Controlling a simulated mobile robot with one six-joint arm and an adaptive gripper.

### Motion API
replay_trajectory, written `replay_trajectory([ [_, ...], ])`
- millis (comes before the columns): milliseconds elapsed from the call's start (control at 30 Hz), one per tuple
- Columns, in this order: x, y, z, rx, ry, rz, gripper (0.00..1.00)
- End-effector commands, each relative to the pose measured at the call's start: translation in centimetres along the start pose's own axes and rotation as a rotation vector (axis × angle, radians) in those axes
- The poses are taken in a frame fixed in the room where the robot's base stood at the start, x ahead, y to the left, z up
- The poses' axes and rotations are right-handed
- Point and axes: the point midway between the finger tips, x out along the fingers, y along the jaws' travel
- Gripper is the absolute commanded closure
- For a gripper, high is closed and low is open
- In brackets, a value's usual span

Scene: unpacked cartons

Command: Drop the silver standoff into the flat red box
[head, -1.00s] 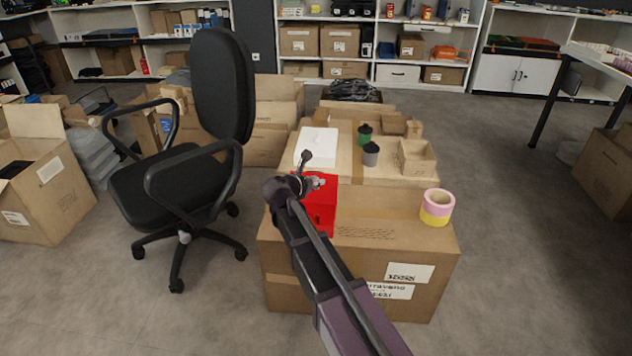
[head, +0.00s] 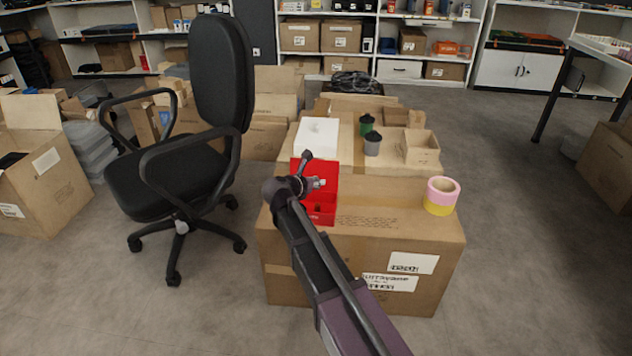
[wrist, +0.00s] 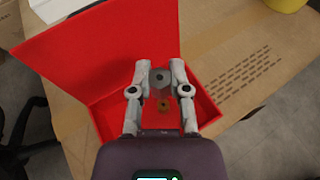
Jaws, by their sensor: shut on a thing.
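The flat red box (head: 321,213) lies open on a large carton in the head view, its lid raised at the back. It also shows in the wrist view (wrist: 101,114), where the lid stands up on the left. My gripper (head: 314,183) is above the box in the head view. In the wrist view my gripper (wrist: 160,76) has its fingers on either side of the silver standoff (wrist: 160,79), a short grey cylinder, and is shut on it. The standoff appears over the box's interior. A small brass-coloured piece (wrist: 164,104) shows below it. My gripper hides part of the box.
A pink and yellow tape roll (head: 441,196) stands at the carton's right. Behind are a white box (head: 317,137), a grey canister (head: 372,145), a green canister (head: 366,124) and a small open carton (head: 422,148). A black chair (head: 178,170) stands left.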

Motion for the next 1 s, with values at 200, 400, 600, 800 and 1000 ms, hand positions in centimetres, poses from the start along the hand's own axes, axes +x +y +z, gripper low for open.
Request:
replay_trajectory([
  [200,0.31,-0.03,-0.67,0.0,0.0,0.0,1.0],
  [400,0.32,-0.04,-0.64,0.0,0.0,-0.001,1.0],
  [600,0.33,-0.06,-0.63,0.0,0.0,-0.001,0.53],
  [800,0.35,-0.07,-0.62,0.001,0.0,-0.001,0.37],
  [1000,0.36,-0.09,-0.62,0.001,0.0,-0.001,0.37],
])
